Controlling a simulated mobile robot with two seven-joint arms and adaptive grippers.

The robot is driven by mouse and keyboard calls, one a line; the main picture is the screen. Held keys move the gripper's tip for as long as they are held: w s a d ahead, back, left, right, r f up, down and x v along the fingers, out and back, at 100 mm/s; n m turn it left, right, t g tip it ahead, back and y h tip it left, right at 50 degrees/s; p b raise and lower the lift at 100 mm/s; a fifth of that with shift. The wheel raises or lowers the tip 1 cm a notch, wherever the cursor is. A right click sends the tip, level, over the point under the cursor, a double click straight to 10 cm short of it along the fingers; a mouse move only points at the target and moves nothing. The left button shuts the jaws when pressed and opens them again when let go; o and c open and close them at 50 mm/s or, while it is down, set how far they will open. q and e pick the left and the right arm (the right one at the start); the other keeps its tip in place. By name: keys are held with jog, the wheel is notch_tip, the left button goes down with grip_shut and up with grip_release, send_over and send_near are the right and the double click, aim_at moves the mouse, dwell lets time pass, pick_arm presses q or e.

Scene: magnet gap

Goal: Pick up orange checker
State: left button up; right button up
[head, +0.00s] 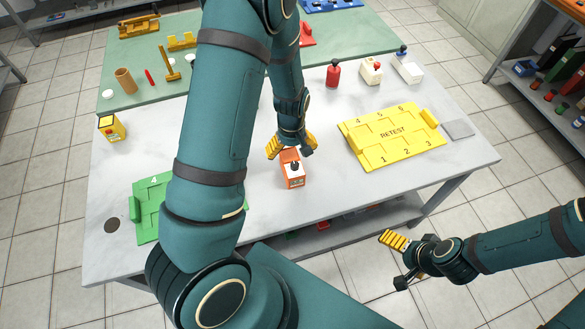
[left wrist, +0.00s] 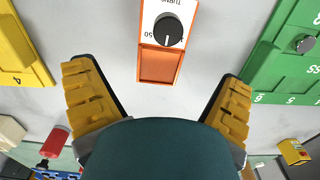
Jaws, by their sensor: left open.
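The orange checker (head: 293,171) is a small orange box with a white face and a black knob. It stands on the grey-white table near the front middle. In the left wrist view the checker (left wrist: 161,45) shows at the top centre, with its orange end towards the gripper. My left gripper (head: 291,148) is open at the checker's far end, and its yellow-padded fingers (left wrist: 158,85) are spread wider than the box. Nothing is between the pads in the wrist view. My right gripper (head: 398,261) is open and empty, off the table's front edge at lower right.
A yellow RETEST tray (head: 392,148) lies right of the checker, and a green tray (head: 147,215) lies left, partly hidden by my left arm. A red bottle (head: 333,74), white devices and a yellow box (head: 111,127) stand farther off. The tabletop around the checker is clear.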

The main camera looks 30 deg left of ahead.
pick_arm(q)
jog(key=shift+s+d+f+b, duration=0.15)
jog(key=shift+f+b, duration=0.1)
jog(key=shift+f, duration=1.3)
jog(key=shift+s+d+f+b, duration=0.15)
jog(key=shift+f+b, duration=0.1)
jog(key=shift+f, duration=1.3)
jog(key=c, duration=1.4)
